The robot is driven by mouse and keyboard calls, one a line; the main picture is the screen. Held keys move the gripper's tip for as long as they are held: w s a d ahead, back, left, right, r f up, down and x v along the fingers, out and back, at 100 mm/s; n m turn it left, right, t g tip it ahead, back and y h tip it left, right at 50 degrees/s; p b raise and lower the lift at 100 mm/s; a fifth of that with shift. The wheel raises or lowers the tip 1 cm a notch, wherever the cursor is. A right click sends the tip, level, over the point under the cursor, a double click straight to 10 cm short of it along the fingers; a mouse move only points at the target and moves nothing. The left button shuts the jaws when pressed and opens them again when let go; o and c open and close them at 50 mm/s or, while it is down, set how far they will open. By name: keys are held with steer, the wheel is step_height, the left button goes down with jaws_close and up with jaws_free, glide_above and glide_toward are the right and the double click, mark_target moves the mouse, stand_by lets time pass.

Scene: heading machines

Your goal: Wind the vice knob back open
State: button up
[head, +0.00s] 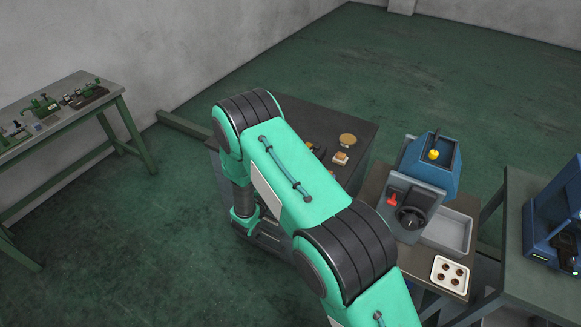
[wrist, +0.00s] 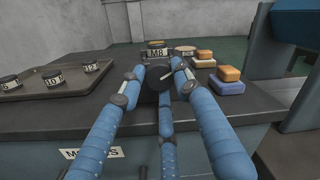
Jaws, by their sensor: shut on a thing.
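In the wrist view, my gripper (wrist: 158,80) has its blue, jointed fingers closed around a dark round knob (wrist: 155,76) with a pale line on its face. I take this for the vice knob. The fingertips touch it from the sides and from below. The vice body is mostly hidden behind the fingers and knob. A dark round piece labelled M8 (wrist: 156,52) shows just behind the knob. In the head view, my green arm reaches over the dark bench (head: 357,127) and hides the gripper and the knob.
A tray (wrist: 55,85) with labelled round pieces lies left on the bench. Orange-topped blocks (wrist: 229,80) stand to the right. The blue machine (head: 430,165) with a handwheel (head: 410,217) stands right of the bench. A white holed tray (head: 450,275) is nearby.

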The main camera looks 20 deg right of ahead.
steer(key=n+p, duration=0.1)
steer(key=n, duration=0.1)
steer(key=n+p, duration=0.1)
steer(key=n, duration=0.1)
steer(key=n+p, duration=0.2)
steer(key=shift+s+d+f+n, duration=0.2)
steer(key=shift+s+f+n, duration=0.05)
steer(key=shift+s+n, duration=0.15)
steer(key=n+p, duration=0.2)
steer(key=n, duration=0.4)
steer(key=shift+t, duration=0.4)
steer(key=o, duration=0.9)
steer(key=shift+c, duration=0.2)
steer(key=shift+o, duration=1.4)
steer(key=shift+w+r, duration=0.1)
steer(key=shift+r, duration=0.1)
